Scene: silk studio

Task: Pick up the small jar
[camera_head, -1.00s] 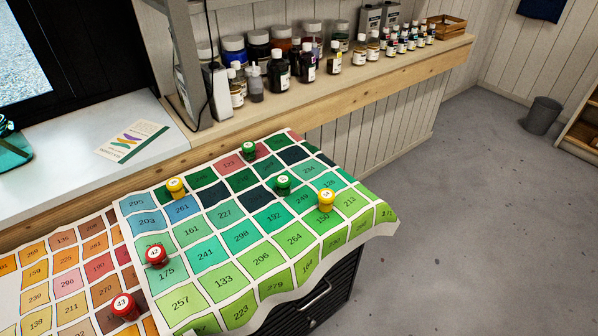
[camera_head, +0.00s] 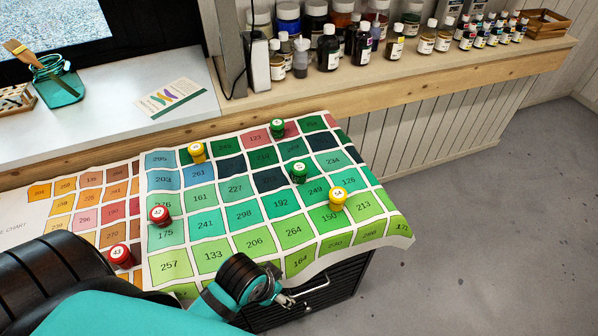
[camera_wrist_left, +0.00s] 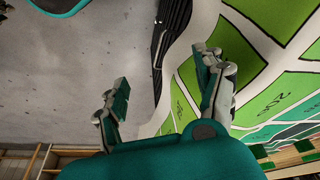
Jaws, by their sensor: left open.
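Several small lidded jars stand on the colour chart cloth (camera_head: 178,268). Two are red, at the left (camera_head: 160,216) and front left (camera_head: 121,256). Two are yellow, at the back (camera_head: 195,152) and right (camera_head: 338,198). Two are green, at the back (camera_head: 277,127) and middle (camera_head: 299,172). My left gripper (camera_head: 286,292) is at the front edge of the cloth, nearer than all the jars and partly hidden by its own wrist. In the left wrist view its fingers (camera_wrist_left: 163,95) are apart, with no jar between them. My right gripper is out of view.
A dark drawer cabinet (camera_head: 345,287) is under the cloth's front edge. A wooden shelf (camera_head: 440,72) behind holds several bottles. A white ledge (camera_head: 105,108) at the left holds a leaflet (camera_head: 172,97) and a teal jar with brushes (camera_head: 58,85). Grey floor (camera_head: 500,230) is open at the right.

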